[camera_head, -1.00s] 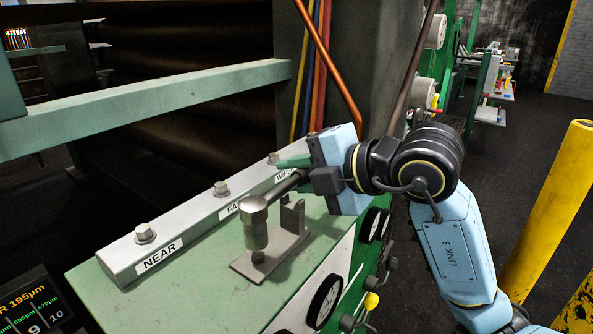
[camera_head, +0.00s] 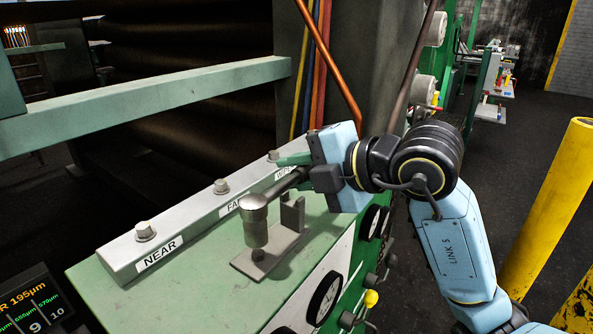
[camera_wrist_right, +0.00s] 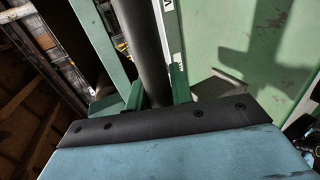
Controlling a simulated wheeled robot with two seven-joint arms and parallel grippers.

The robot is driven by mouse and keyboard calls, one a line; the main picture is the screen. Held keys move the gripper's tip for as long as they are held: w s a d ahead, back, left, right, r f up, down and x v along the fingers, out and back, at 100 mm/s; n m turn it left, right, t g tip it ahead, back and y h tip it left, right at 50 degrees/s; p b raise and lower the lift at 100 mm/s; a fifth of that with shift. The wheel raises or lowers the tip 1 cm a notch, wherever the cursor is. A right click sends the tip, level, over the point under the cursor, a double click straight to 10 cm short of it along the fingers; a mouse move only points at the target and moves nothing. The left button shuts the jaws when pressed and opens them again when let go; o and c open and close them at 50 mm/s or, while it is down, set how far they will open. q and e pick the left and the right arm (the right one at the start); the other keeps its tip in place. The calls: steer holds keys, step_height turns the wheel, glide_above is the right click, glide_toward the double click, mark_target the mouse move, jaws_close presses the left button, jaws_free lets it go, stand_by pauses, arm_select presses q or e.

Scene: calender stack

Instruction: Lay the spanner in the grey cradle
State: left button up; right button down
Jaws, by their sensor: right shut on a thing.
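The spanner (camera_head: 256,226) is a grey metal tool with a thick round head pointing down and a dark handle. My right gripper (camera_head: 299,171) is shut on the handle; in the right wrist view the handle (camera_wrist_right: 151,50) runs between the two green fingers (camera_wrist_right: 157,91). The grey cradle (camera_head: 248,268) is a flat plate with an upright post on the green bench top. The spanner's head hangs over the plate's near part, with the handle above the post. I cannot tell whether head and plate touch. My left gripper is not in view.
A pale rail (camera_head: 190,229) with several bolts and labels such as NEAR runs behind the cradle. A green beam (camera_head: 150,108) crosses further back. Dials (camera_head: 325,298) and knobs line the front panel. A yellow post (camera_head: 550,225) stands at right. The bench top left of the cradle is clear.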

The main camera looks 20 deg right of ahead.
steer(key=shift+f+b, duration=1.1)
steer(key=shift+f, duration=0.4)
stand_by(0.8)
steer(key=c, duration=1.1)
jaws_free()
steer(key=shift+c, duration=0.2)
steer(key=shift+o, duration=0.2)
steer(key=o, duration=0.5)
steer(key=shift+o, duration=0.4)
steer(key=shift+f, duration=0.1)
steer(key=shift+f, duration=0.2)
steer(key=shift+s+r, duration=0.15)
steer(key=shift+s, duration=0.05)
